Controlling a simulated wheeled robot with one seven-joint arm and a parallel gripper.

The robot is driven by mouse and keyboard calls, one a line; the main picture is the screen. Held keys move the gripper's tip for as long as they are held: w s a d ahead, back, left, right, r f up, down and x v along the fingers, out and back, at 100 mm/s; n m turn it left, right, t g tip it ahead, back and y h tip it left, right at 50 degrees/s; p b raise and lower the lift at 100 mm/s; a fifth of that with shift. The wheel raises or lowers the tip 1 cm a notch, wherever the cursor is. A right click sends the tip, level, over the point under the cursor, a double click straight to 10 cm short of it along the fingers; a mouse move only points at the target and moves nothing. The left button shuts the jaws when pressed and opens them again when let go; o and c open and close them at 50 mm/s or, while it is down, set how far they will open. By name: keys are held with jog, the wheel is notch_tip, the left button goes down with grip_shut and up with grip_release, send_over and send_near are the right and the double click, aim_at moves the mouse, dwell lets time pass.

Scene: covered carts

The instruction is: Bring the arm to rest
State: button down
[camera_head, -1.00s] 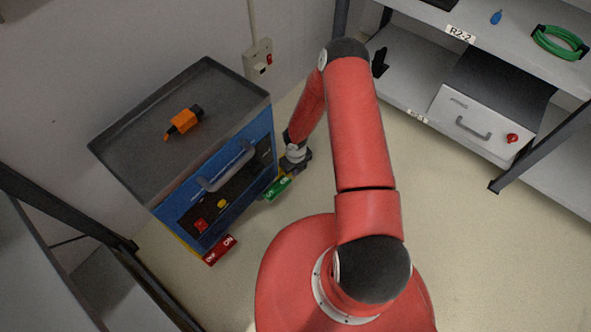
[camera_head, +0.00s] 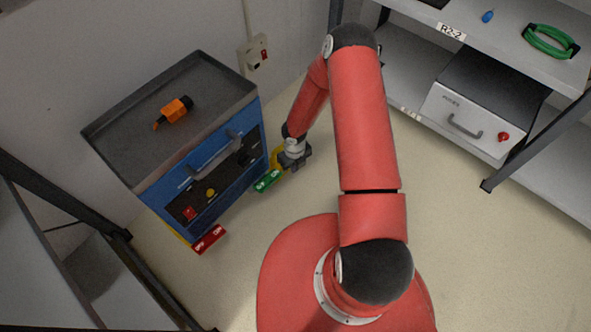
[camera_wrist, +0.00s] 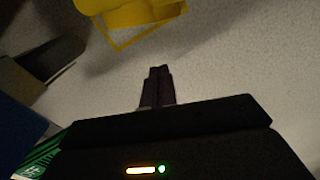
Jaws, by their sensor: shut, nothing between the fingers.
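My red arm reaches up from my base and bends down at the elbow toward the floor beside the blue cart (camera_head: 200,170). Part of the gripper is small and dark in the head view.
An orange tool (camera_head: 174,110) lies on the cart's grey top tray (camera_head: 120,120). A shelf (camera_head: 400,75) at right holds a white drawer box (camera_head: 463,118). Dark rack posts stand at lower left. Floor right of my base is clear.

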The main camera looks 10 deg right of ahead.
notch_tip(320, 180, up, 6)
jog(key=shift+f+p, duration=0.25)
jog(key=shift+p, duration=0.3)
jog(key=d+r+m+t+h+p, duration=0.1)
jog(key=d+r+m+h, duration=0.15)
jog(key=r+m, duration=0.9)
jog(key=d+r+m+t+h+p, duration=0.15)
jog(key=d+r+m, duration=0.3)
jog(key=r, duration=1.45)
jog(key=s+a+r+m+t+y+p, duration=0.1)
jog(key=s+a+r+m+y, duration=0.1)
jog(key=s+r+m, duration=0.9)
jog(key=s+a+r+m+t+y+p, duration=0.2)
jog(key=s+a+r+m, duration=0.1)
jog(key=s+r+m, duration=0.8)
jog(key=shift+r+m, duration=0.45)
jog(key=shift+m, duration=0.65)
